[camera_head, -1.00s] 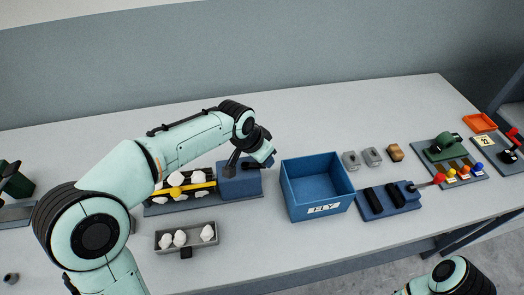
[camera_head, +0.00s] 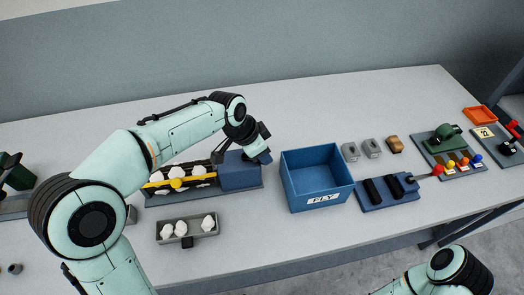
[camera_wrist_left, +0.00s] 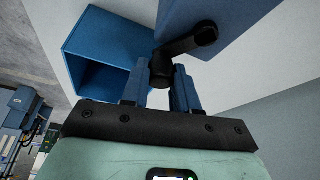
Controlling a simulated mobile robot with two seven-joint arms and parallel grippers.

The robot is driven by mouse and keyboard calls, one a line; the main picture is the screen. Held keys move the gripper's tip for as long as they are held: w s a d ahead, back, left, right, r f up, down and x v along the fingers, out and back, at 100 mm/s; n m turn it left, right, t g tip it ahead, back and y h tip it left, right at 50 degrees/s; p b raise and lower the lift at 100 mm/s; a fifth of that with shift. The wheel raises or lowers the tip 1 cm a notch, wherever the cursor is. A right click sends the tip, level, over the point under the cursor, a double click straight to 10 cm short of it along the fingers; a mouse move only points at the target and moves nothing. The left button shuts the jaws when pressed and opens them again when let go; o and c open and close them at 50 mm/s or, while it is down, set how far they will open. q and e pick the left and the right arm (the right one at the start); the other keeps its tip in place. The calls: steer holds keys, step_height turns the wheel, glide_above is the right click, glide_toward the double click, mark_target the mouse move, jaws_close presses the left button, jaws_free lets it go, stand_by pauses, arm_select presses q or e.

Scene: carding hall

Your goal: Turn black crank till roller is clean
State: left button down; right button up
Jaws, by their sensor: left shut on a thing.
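The blue machine (camera_head: 240,176) stands on the bench, with a roller (camera_head: 205,170) at its left carrying several white tufts. A yellow bar (camera_head: 165,184) runs along the roller. My left arm reaches over the machine, and my left gripper (camera_head: 258,158) is at the right end of the blue housing. In the left wrist view the black crank (camera_wrist_left: 188,42) sticks out from the housing. Its handle end lies between the blue fingers of my left gripper (camera_wrist_left: 160,75), which is shut on it. The crank is mostly hidden in the head view. My right gripper is out of view.
A grey tray (camera_head: 187,239) with several white tufts sits in front of the machine. An open blue bin (camera_head: 318,190) labelled FLY stands close to its right. Farther right are a blue block with black pads (camera_head: 390,191) and a green device (camera_head: 445,138).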

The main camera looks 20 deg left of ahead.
arm_select(q)
steer(key=shift+f, duration=0.1)
steer(key=c, duration=0.9)
jaws_free()
steer(key=shift+d, duration=0.1)
steer(key=shift+o, duration=0.2)
steer(key=p+v, duration=0.1)
steer(key=v, duration=1.2)
steer(key=shift+r, duration=0.3)
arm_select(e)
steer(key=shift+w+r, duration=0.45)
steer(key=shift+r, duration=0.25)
